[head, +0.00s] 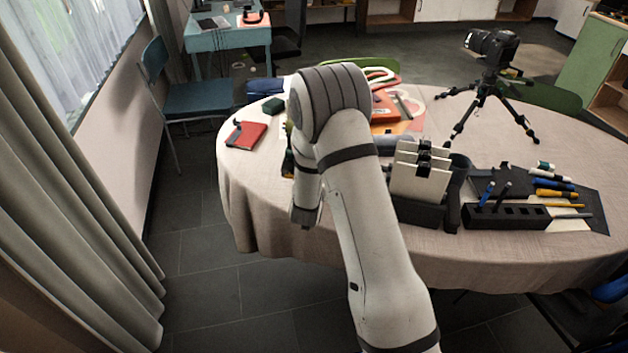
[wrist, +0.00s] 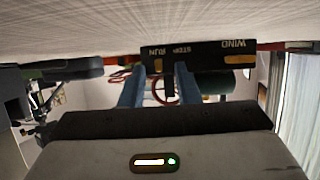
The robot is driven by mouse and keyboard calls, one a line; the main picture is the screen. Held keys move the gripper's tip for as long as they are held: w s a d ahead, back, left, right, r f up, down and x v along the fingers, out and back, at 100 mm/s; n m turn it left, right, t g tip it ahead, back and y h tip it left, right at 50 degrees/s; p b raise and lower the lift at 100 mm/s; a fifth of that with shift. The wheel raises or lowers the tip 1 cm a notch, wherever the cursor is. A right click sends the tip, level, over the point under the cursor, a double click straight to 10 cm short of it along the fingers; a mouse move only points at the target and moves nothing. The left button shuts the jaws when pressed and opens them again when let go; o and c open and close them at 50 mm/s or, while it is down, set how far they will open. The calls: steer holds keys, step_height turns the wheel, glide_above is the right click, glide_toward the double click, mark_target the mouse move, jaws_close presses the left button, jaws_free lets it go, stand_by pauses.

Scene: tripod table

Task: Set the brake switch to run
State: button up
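In the wrist view, where the scene appears upside down, a black panel (wrist: 205,54) carries the words WIND, STOP and RUN. An orange tab (wrist: 158,67) sits by the STOP and RUN lettering, and another orange piece (wrist: 240,60) lies by WIND. Which setting the switch is at, I cannot tell. My gripper (wrist: 160,88) has two blue fingers apart, with the STOP and RUN end of the panel in line with the gap. Contact is unclear. In the head view my arm hides the gripper and most of the panel's surroundings.
In the head view the round table (head: 245,205) holds a red notebook (head: 246,135), a camera on a tripod (head: 490,75), a card holder (head: 420,175) and a black pen rack (head: 505,217). A red loop (wrist: 163,92) shows between the fingers in the wrist view.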

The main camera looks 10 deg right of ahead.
steer(key=shift+s+a, duration=0.1)
steer(key=v, duration=0.7)
steer(key=shift+s+r+b, duration=0.15)
steer(key=shift+s+b, duration=0.1)
steer(key=shift+b, duration=0.05)
